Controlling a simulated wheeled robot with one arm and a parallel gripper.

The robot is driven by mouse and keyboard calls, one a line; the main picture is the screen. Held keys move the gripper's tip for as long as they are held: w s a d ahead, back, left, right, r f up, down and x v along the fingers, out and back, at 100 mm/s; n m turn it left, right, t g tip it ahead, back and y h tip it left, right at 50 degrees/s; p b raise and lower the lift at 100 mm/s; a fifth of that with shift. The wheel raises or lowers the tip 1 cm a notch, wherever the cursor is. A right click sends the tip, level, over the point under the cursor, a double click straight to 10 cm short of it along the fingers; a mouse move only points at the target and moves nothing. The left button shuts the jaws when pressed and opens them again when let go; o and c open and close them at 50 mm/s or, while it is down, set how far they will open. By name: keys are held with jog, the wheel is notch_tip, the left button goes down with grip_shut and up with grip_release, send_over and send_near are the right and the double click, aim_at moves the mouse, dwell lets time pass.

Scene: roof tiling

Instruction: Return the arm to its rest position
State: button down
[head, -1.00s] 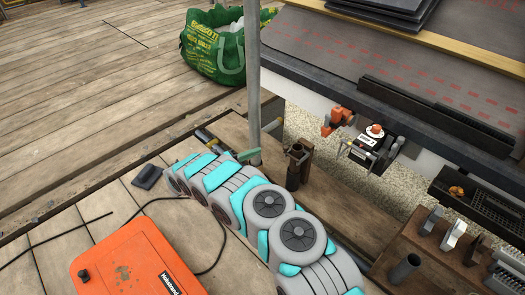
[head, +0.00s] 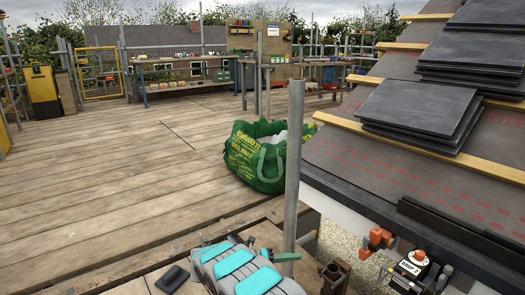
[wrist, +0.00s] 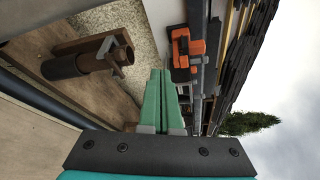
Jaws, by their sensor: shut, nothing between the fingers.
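My gripper shows in the wrist view (wrist: 160,100), its two green fingers pressed together with nothing between them. In the head view its green fingertips (head: 287,257) show low down by a grey scaffold pole. My teal and grey arm is folded at the bottom of the head view, partly cut off by the lower edge. The fingers point past a brown tube holder (wrist: 85,62) and an orange tool (wrist: 185,50) in the wrist view, and hold neither.
The scaffold pole (head: 294,170) stands close to my gripper. A green bag (head: 257,158) sits on the planks behind it. At right are slate stacks (head: 418,104), the roof edge, the orange tool (head: 376,241) and a black box (head: 408,268).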

jog(key=s+d+r+m+g+y+p, duration=0.25)
jog(key=s+d+r+m+g, duration=0.35)
jog(key=s+d+r+m, duration=0.9)
jog(key=s+r+m+g+y, duration=0.2)
jog(key=s+r+m+y, duration=0.35)
jog(key=s, duration=0.75)
jog(key=s+a+r+m+t+y+p, duration=0.1)
jog(key=s+a+m+y, duration=0.3)
jog(key=s+m, duration=0.3)
jog(key=s+a+r+m+t+y+p, duration=0.1)
jog(key=s+a+m+y, duration=0.3)
jog(key=s, duration=1.2)
jog(key=a+m, duration=0.2)
jog(key=m, duration=0.2)
jog(key=shift+a+r+p, duration=0.35)
jog(key=shift+r, duration=0.05)
